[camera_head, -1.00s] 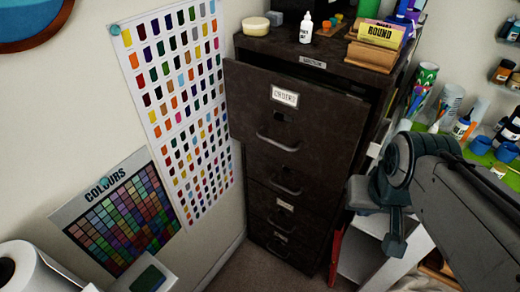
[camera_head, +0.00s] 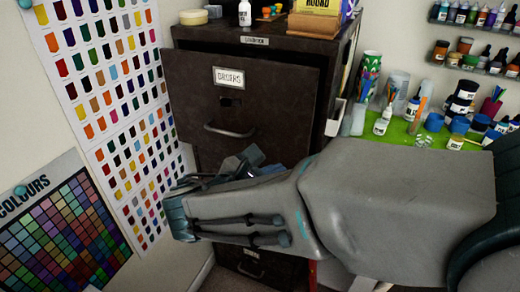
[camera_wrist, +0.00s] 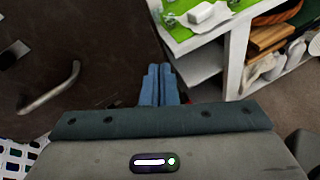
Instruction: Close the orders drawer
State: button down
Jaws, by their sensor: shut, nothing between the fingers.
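The orders drawer (camera_head: 270,108) is the top drawer of a dark brown filing cabinet (camera_head: 280,33). It carries an "ORDERS" label and a bar handle (camera_head: 230,130). Its front stands out from the cabinet body, so it is pulled open. In the wrist view a dark drawer front with a metal handle (camera_wrist: 52,88) fills the left side. My gripper (camera_wrist: 159,70) is shut and empty, its blue fingers together in front of the cabinet, right of that handle. In the head view my arm covers the lower drawers, and the fingertips are hard to make out.
Bottles and a yellow box (camera_head: 316,12) stand on the cabinet top. A white table (camera_head: 400,150) with a green mat, paints and brushes is at the right. A wall with colour charts (camera_head: 110,90) is at the left. Shelves (camera_wrist: 235,50) show in the wrist view.

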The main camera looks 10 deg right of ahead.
jog(key=w+a+n+t+b, duration=0.2)
jog(key=a+n+t, duration=0.3)
jog(key=a, duration=0.2)
jog(key=n, duration=0.1)
send_near(266, 124)
jog(key=shift+t+y, duration=0.4)
jog(key=x, duration=0.7)
jog(key=shift+s+d+f, duration=0.1)
jog(key=shift+s+d, duration=0.15)
